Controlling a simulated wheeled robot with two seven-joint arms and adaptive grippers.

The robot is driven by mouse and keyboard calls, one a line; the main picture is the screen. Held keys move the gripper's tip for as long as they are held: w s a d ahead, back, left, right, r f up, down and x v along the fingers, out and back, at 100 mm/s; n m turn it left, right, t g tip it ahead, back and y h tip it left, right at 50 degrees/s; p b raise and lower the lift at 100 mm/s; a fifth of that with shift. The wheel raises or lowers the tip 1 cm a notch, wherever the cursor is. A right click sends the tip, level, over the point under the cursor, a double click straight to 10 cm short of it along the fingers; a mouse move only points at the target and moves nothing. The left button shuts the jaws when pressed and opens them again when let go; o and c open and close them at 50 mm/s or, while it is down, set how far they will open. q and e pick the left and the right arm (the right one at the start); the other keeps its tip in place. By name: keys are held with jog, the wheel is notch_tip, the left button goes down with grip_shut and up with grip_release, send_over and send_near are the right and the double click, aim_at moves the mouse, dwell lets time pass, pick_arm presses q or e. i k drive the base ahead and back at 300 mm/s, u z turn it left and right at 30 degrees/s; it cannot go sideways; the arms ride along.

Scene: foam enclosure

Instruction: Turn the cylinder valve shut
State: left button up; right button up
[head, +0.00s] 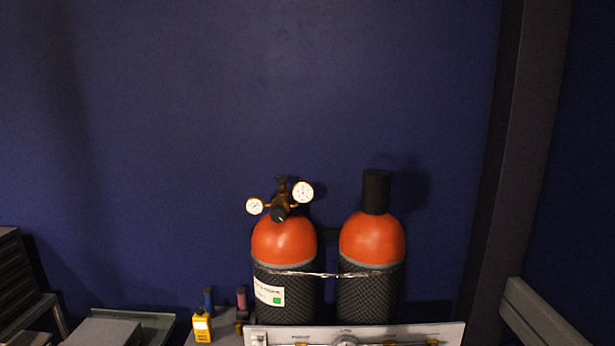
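Two gas cylinders with orange tops and dark mesh sleeves stand upright side by side against the dark blue wall in the head view. The left cylinder (284,243) has a brass regulator with two round white gauges (303,192) on top. A dark valve handwheel (283,181) shows above the regulator; whether it is open or shut cannot be told. The right cylinder (372,239) has a black cap (376,191) over its top. Neither of my grippers is in view.
A chain (300,273) runs across both cylinders. A white labelled panel (400,333) stands in front of them at the bottom edge. A yellow handheld device (202,326) is at the left of the panel. A grey tray (107,330) is at lower left; a dark post (520,150) rises at right.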

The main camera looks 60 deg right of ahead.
aim_at(281, 179)
jog(key=z, duration=1.3)
